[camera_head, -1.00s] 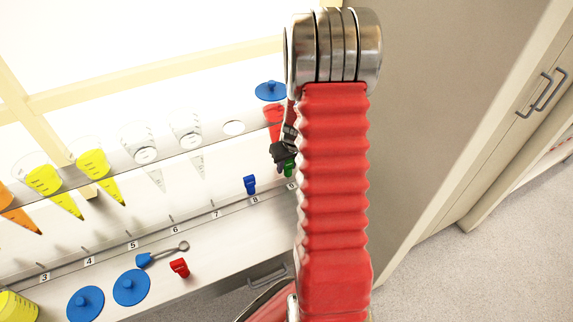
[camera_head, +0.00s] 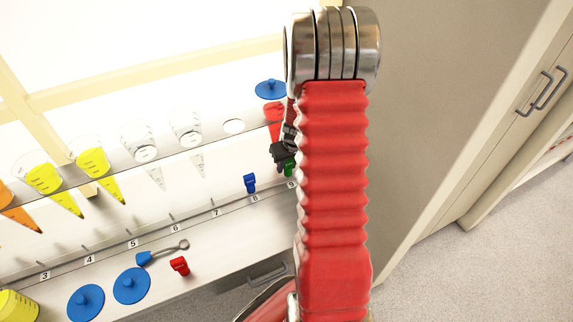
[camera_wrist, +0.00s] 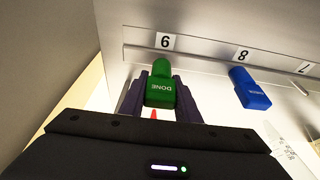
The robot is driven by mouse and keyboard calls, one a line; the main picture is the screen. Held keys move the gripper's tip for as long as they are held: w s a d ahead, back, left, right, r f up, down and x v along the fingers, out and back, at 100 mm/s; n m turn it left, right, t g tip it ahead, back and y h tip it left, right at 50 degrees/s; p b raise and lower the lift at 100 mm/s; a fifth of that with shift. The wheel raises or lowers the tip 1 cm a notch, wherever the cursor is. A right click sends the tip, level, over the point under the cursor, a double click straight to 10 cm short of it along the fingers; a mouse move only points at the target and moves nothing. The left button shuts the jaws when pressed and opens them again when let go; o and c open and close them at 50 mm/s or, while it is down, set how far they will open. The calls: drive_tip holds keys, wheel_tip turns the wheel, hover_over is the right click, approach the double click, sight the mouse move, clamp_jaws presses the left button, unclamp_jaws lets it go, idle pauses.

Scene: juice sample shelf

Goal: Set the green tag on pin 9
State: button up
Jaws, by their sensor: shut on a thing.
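The green tag (camera_wrist: 160,88), marked DONE, sits between the two dark fingers of my gripper (camera_wrist: 161,92), which is shut on it. In the wrist view the tag is in front of the label 9 (camera_wrist: 165,41). Pin 9 itself is hidden behind the tag, so I cannot tell whether the tag is around it. In the head view a bit of the green tag (camera_head: 289,167) shows below my dark gripper (camera_head: 283,152), partly covered by my red arm.
A blue tag (camera_wrist: 248,88) hangs at label 8, beside the green tag. A red tag (camera_head: 180,266), a blue-handled loop tool (camera_head: 163,253) and blue lids (camera_head: 131,286) lie on the lower shelf. Cones stand in the rack above, including a red one (camera_head: 273,112) near my gripper.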

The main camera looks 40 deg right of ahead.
drive_tip(key=shift+f, duration=0.55)
drive_tip(key=o, duration=1.1)
drive_tip(key=v, duration=1.3)
drive_tip(key=shift+s+r, duration=0.15)
drive_tip(key=shift+r, duration=0.2)
